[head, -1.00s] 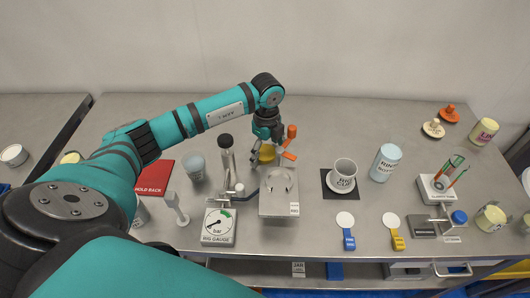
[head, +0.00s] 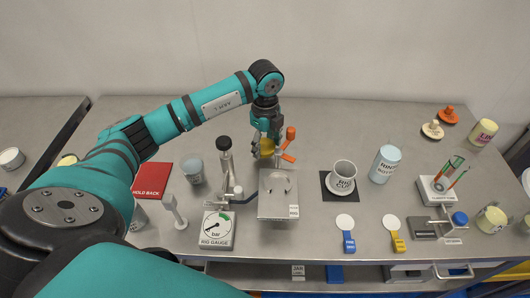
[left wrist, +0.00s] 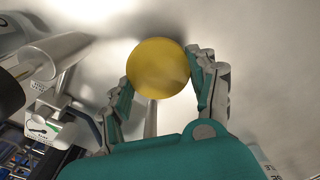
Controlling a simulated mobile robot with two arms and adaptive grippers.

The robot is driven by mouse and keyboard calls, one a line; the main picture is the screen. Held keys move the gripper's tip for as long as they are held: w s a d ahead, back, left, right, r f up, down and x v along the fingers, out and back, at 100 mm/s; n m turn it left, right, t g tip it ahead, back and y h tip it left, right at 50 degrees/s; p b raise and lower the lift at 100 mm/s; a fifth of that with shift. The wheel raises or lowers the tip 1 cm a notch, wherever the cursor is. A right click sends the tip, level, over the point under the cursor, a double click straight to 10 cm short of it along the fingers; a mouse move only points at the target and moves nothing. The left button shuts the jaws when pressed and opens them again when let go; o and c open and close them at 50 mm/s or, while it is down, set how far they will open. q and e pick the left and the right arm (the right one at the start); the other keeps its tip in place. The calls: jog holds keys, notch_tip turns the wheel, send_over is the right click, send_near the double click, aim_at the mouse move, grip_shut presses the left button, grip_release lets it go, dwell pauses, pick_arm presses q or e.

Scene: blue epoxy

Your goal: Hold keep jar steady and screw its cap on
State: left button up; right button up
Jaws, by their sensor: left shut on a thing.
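My left gripper (head: 266,137) is shut on a yellow round thing (head: 267,147) beyond the metal stand at the middle of the table. In the left wrist view the yellow thing (left wrist: 158,68) is a plain disc between the two fingers (left wrist: 160,90). I cannot tell whether it is a cap or a lidded jar; its sides are hidden and no label shows. No jar can be read as the keep jar. My right gripper is not in view.
A dark-topped cylinder (head: 226,165) and gauge (head: 217,230) stand left. A cup (head: 343,174) and pale blue jar (head: 384,164) stand right. The back of the table is mostly clear.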

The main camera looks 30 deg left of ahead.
aim_at(265, 147)
pick_arm(q)
notch_tip(265, 147, up, 6)
jog(key=shift+r+b, duration=0.2)
jog(key=shift+b, duration=0.25)
dwell(0.4)
